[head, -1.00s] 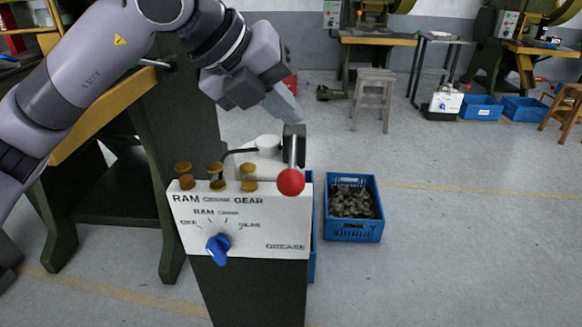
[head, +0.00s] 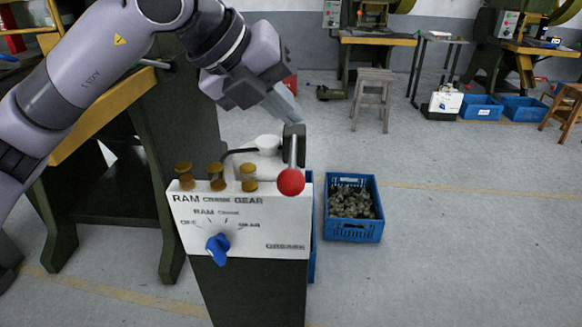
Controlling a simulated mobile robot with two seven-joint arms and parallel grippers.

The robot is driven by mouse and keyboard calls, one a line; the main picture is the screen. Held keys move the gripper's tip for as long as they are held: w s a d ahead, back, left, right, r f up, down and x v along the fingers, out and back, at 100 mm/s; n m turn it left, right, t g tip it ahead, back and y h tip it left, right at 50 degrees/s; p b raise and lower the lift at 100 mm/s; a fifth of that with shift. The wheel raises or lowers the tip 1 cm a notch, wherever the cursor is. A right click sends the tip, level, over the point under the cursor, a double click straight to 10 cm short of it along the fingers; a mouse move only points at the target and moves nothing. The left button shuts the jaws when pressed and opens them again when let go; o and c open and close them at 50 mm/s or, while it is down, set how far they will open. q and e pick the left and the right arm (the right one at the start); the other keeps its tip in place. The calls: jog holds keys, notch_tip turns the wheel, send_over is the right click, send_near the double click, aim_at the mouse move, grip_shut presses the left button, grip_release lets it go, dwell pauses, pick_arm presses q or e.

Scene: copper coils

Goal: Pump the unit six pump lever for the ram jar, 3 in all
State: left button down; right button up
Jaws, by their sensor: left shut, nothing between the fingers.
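The white pump unit (head: 262,225) stands on a dark pedestal, its front marked RAM, CRANK, GEAR. Its lever (head: 291,182) has a metal shaft and red ball, which hangs at the front right edge below a dark pivot block. Several labels surround a blue selector knob (head: 218,248); which one it points at is hard to tell. Three small brown-capped jars stand on top, the ram jar (head: 185,177) apparently at the left. My left gripper (head: 286,105) is shut and empty, just above the pivot block; contact cannot be told. My right gripper is out of view.
A blue crate of metal parts (head: 379,228) stands on the floor to the right of the unit. A green machine frame (head: 185,170) stands close on the left. A stool (head: 374,85) and other benches are farther back.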

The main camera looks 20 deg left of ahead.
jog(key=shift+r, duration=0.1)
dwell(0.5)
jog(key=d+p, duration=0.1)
jog(key=p, duration=0.1)
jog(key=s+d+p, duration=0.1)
jog(key=p, duration=0.1)
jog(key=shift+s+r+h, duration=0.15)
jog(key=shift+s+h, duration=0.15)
